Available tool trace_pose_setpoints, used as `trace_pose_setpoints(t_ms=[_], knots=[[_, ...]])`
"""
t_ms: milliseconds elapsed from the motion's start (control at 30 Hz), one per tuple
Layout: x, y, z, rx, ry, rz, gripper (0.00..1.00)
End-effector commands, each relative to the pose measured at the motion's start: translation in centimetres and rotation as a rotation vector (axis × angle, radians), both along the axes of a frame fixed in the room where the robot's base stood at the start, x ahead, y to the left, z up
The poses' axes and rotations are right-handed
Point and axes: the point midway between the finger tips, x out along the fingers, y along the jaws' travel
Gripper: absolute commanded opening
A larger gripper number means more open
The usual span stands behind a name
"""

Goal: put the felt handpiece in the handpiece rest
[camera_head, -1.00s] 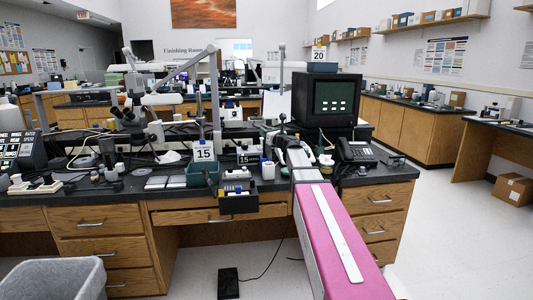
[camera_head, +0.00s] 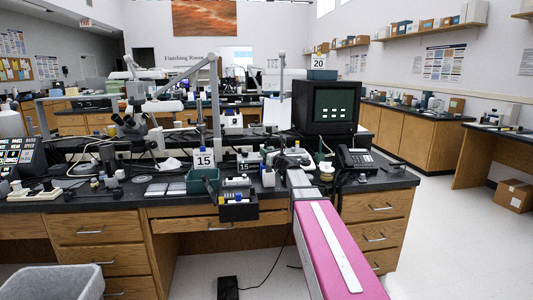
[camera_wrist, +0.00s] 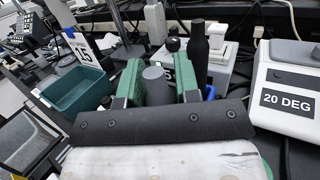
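My gripper (camera_wrist: 156,80) shows in the wrist view as two green fingers set apart behind a black bar. A dark grey cylinder with a round end (camera_wrist: 153,86) stands between them and nearly fills the gap; I cannot tell whether both fingers touch it, or whether it is the felt handpiece. A black bottle-shaped piece (camera_wrist: 197,50) stands upright just beyond the right finger, with a bit of blue beside it. In the head view my gripper (camera_head: 288,160) is over the bench, right of a small dark box (camera_head: 238,210). I cannot pick out the handpiece rest for certain.
A green open bin (camera_wrist: 80,88) with a 15 card is left of the fingers. A white unit marked 20 DEG (camera_wrist: 285,90) is on the right. A monitor (camera_head: 326,105) and telephone (camera_head: 357,159) stand at the bench's right. The bench (camera_head: 130,196) is crowded.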

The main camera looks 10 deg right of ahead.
Motion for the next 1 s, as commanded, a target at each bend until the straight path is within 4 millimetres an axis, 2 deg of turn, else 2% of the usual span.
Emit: trace_pose_setpoints(t_ms=[33, 67, 433, 567, 800, 1000], knots=[[0.0, 0.0, 0.0, 0.000, 0.000, 0.000, 0.46], [0.0, 0.0, 0.0, 0.000, 0.000, 0.000, 0.55], [0.0, 0.0, 0.3, 0.000, 0.000, 0.000, 0.55], [-1.7, -0.8, 0.0, 0.000, 0.001, -0.002, 0.55], [-6.0, -3.0, -0.6, 0.000, 0.001, -0.002, 0.55], [-8.9, -4.6, -1.2, 0.000, 0.001, -0.001, 0.55]])
